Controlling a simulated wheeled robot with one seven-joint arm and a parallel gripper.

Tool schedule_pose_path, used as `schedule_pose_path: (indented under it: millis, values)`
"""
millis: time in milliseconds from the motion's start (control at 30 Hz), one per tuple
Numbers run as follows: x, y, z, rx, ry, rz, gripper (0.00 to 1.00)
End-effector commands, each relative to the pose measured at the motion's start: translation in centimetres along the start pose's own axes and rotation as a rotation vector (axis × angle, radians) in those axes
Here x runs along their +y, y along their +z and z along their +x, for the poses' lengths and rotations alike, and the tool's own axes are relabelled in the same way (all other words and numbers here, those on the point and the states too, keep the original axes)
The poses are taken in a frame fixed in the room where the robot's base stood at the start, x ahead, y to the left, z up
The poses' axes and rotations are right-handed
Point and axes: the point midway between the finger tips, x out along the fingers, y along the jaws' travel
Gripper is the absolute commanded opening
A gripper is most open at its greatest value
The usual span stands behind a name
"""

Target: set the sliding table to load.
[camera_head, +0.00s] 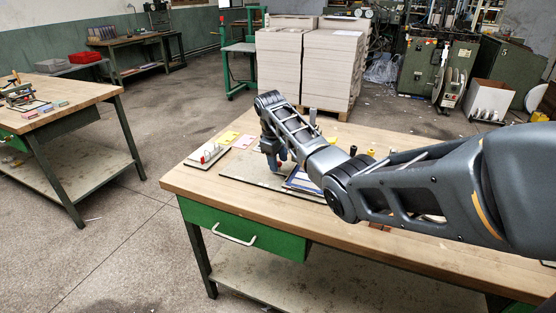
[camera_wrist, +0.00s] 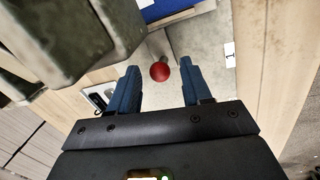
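A grey flat plate (camera_head: 235,172), which looks like the sliding table, lies on the wooden workbench; a grey surface also shows in the wrist view (camera_wrist: 205,50). A red ball knob (camera_wrist: 160,72) on a short metal stem shows in the wrist view. My gripper (camera_head: 277,163) points down over the plate. In the wrist view my gripper (camera_wrist: 158,72) has its two blue fingers wide apart, with the knob seen in the gap between their tips. I see no contact. I cannot tell the knob's depth relative to the fingertips. My arm hides part of the plate in the head view.
A blue-edged panel (camera_head: 301,181) lies on the plate's right part. A small white fixture (camera_head: 206,155) and yellow and pink cards (camera_head: 228,137) lie at the left of the bench. Stacks of board (camera_head: 332,65) stand behind. The bench's front-left corner is clear.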

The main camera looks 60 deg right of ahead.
Motion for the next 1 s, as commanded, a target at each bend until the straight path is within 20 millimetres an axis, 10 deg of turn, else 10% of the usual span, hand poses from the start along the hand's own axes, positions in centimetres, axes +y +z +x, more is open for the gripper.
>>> schedule_pose_path:
  millis: [500, 1000]
  values:
    - [-0.02, 0.00, -0.03, 0.000, 0.000, 0.000, 0.00]
    - [-0.15, -0.52, 0.05, 0.000, 0.000, -0.001, 0.00]
